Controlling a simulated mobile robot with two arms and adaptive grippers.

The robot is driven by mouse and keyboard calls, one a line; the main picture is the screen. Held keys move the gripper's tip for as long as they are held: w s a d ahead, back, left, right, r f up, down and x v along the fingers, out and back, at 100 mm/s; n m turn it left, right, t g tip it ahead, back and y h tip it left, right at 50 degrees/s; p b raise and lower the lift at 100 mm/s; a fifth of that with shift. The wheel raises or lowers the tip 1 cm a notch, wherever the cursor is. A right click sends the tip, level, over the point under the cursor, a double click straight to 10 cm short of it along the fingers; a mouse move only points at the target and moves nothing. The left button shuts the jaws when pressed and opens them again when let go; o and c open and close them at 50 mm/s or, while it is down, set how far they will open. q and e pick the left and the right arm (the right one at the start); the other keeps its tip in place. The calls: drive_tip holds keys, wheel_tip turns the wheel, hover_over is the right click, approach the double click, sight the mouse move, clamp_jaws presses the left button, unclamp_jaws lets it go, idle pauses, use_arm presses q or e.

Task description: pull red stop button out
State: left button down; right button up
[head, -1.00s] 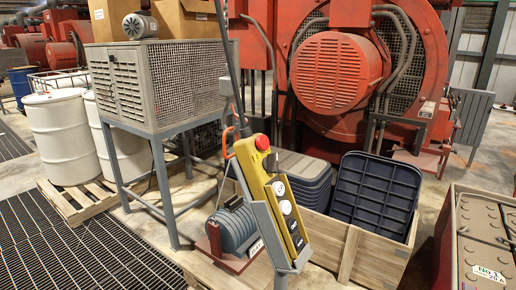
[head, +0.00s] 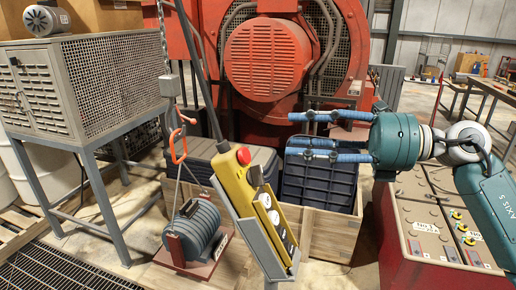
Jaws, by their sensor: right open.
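The red stop button (head: 243,156) sits at the top of a yellow control pendant (head: 238,190). The pendant is tilted in a grey holder, with white and dark buttons below the red one. My right gripper (head: 298,137) comes in from the right, its blue-grey fingers spread open and pointing left toward the pendant. It is empty, and in the picture a gap separates its fingertips from the red button. My left gripper is not in view.
A wooden crate (head: 328,235) with dark bins stands behind the pendant. A motor (head: 193,232) with an orange hook above it is at the left. A grey cabinet (head: 90,82) on legs stands further left. A red battery box (head: 425,270) is at the lower right.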

sight(248, 157)
drive_tip(key=s+r+n+h, duration=0.1)
drive_tip(key=s+n+h, duration=0.3)
drive_tip(key=s, duration=0.1)
drive_tip(key=p+x, duration=0.4)
drive_tip(key=x, duration=0.5)
drive_tip(key=shift+a+r, duration=0.1)
drive_tip(key=shift+r, duration=0.1)
drive_tip(key=shift+w+a+f, duration=0.2)
drive_tip(key=shift+w+a, duration=0.05)
drive_tip(key=shift+a, duration=0.05)
drive_tip(key=shift+c, duration=0.2)
